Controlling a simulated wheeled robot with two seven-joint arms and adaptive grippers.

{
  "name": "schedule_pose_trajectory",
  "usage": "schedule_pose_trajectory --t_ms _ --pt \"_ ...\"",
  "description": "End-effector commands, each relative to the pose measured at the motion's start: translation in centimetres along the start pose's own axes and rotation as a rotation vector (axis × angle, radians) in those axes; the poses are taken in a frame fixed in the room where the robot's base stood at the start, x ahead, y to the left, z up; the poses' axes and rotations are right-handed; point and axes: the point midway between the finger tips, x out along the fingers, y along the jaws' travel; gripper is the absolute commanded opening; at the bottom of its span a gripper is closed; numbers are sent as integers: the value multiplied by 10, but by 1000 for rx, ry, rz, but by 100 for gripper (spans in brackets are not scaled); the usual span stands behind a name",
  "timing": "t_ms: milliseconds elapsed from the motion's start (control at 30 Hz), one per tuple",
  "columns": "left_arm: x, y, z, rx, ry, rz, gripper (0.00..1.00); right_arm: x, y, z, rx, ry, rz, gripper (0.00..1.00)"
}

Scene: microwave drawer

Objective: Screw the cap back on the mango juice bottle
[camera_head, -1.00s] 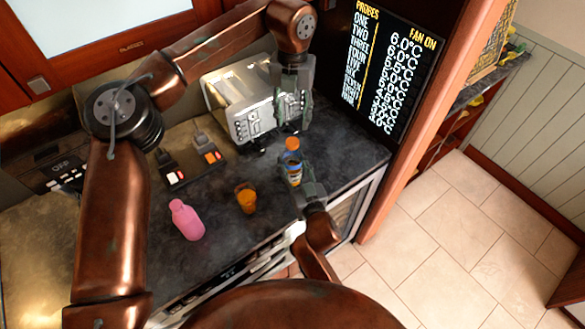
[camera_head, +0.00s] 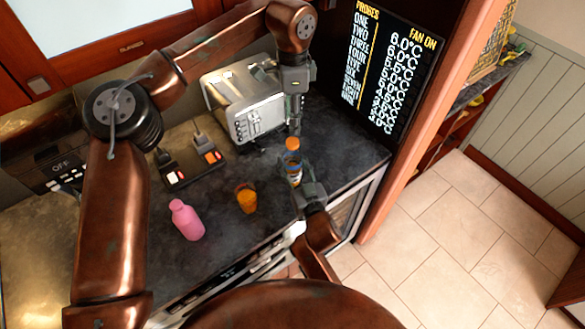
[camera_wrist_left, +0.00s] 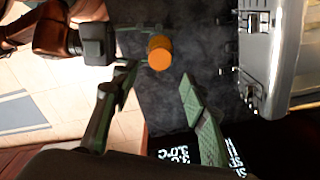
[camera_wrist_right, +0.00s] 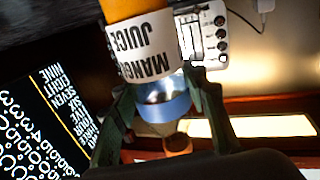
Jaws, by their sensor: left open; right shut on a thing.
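The mango juice bottle (camera_head: 294,172) stands upright over the right part of the counter, with its orange cap (camera_head: 292,144) at the top. My right gripper (camera_head: 305,190) is shut on the bottle from the near side. The right wrist view shows its fingers around the bottle, with the label (camera_wrist_right: 145,50) upside down and the cap (camera_wrist_right: 178,144) low. I cannot tell how tightly the cap sits. My left gripper (camera_head: 294,122) is open and points down just above the cap. In the left wrist view the cap (camera_wrist_left: 160,53) shows beyond the open fingertips, near the gap between them.
A silver toaster (camera_head: 250,105) stands close behind and left of the grippers. A glass of orange drink (camera_head: 246,200) and a pink bottle (camera_head: 187,220) stand to the left. A power strip (camera_head: 190,160) lies behind them. The counter's front edge is close to my right arm.

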Motion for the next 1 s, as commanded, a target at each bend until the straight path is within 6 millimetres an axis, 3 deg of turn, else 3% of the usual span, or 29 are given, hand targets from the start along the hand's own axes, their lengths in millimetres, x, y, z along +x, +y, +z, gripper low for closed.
schedule_pose_trajectory --t_ms 200,567,1000 --pt "0 0 0 -96 0 0 41 0 0 1 0 -2 0 0" --pt "2 0 0 -97 0 0 41 0 0 1 0 -2 0 0" --pt "61 0 1 -96 -2 2 41 0 0 1 0 -1 0 0"
